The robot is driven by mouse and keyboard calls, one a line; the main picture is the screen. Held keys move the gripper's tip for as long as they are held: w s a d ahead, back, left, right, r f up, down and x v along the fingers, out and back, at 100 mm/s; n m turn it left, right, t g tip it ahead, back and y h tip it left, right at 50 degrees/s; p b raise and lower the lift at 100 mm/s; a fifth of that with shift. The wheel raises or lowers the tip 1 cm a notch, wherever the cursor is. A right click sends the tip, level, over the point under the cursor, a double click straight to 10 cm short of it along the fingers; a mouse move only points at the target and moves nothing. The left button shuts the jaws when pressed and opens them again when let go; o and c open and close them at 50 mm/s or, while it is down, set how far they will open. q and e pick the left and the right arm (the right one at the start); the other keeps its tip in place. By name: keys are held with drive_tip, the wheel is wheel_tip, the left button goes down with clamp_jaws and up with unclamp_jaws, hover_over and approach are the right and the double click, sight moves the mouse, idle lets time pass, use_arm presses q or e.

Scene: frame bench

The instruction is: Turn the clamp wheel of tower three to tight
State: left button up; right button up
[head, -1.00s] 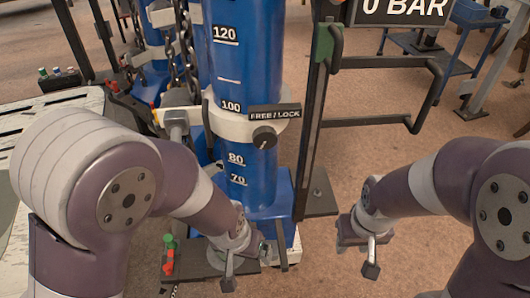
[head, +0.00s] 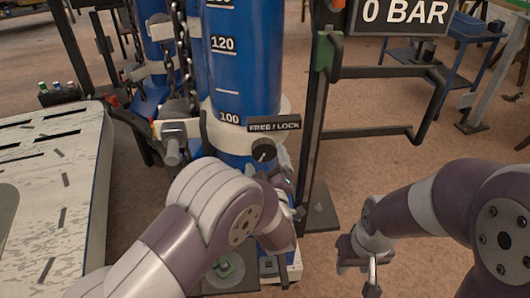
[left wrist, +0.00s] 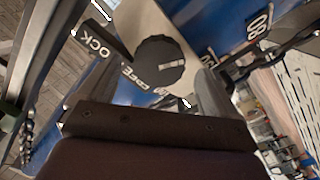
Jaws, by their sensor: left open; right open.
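The near blue tower (head: 240,75) carries a black round knob (head: 263,151) on a white collar (head: 195,128), under a plate reading FREE / LOCK (head: 274,124). No label names tower three or a clamp wheel. The knob also shows in the left wrist view (left wrist: 159,66), with a pale mark on its face. My left gripper (head: 284,183) is just below the knob, partly hidden by my own wrist. It is open, and its fingers appear apart from the knob. My right gripper (head: 359,273) is open and empty, low to the right of the tower.
A dark upright post with a bar handle (head: 385,72) and a 0 BAR display (head: 403,12) stand right of the tower. Chains (head: 186,55) hang at its left. A pale slotted table (head: 75,150) is at left.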

sight(265, 154)
use_arm(q)
drive_tip(key=shift+w+a, duration=0.15)
drive_tip(key=shift+w, duration=1.4)
drive_tip(key=c, duration=1.1)
drive_tip(key=shift+o, duration=0.3)
